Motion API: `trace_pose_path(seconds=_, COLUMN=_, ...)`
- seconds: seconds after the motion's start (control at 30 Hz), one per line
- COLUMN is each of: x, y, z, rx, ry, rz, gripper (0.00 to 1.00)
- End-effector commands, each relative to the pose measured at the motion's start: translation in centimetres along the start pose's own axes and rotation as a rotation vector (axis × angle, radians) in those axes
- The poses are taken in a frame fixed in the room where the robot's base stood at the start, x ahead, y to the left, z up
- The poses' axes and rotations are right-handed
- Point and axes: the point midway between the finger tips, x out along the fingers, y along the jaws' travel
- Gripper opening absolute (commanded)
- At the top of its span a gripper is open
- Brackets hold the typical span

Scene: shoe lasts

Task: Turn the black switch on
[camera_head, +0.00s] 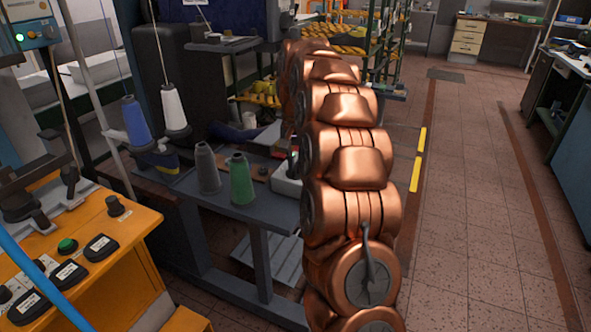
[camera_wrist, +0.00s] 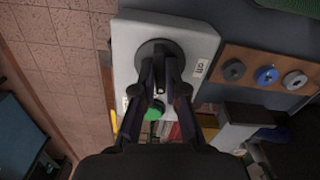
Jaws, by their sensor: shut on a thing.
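The black switch (camera_wrist: 152,48) is a round knob on a white box (camera_wrist: 196,38) in the wrist view. My gripper (camera_wrist: 160,86) is shut on the switch, with its fingers on either side of the knob's raised grip. A label (camera_wrist: 201,68) sits on the box to the right of the knob, and another label at the left is partly covered. A green button (camera_wrist: 153,114) shows between my fingers. In the head view only part of the white box (camera_head: 287,186) shows on the dark table; my copper-coloured arm hides the switch and my gripper.
A wooden strip (camera_wrist: 250,62) with several small discs lies right of the box. On the table (camera_head: 225,197) stand a grey spool (camera_head: 207,168) and a green spool (camera_head: 241,180), close to the box. An orange machine (camera_head: 110,235) is at the left. The tiled floor (camera_head: 460,200) at right is clear.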

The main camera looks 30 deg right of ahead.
Motion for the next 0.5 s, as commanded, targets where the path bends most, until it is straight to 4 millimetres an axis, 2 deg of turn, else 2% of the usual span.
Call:
trace_pose_path(seconds=0.2, x=0.11, y=-0.07, z=0.01, rx=0.123, ry=0.0, rz=-0.002, gripper=0.0)
trace_pose_path(seconds=0.5, x=0.02, y=-0.11, z=0.01, rx=0.204, ry=0.0, rz=-0.002, gripper=0.0)
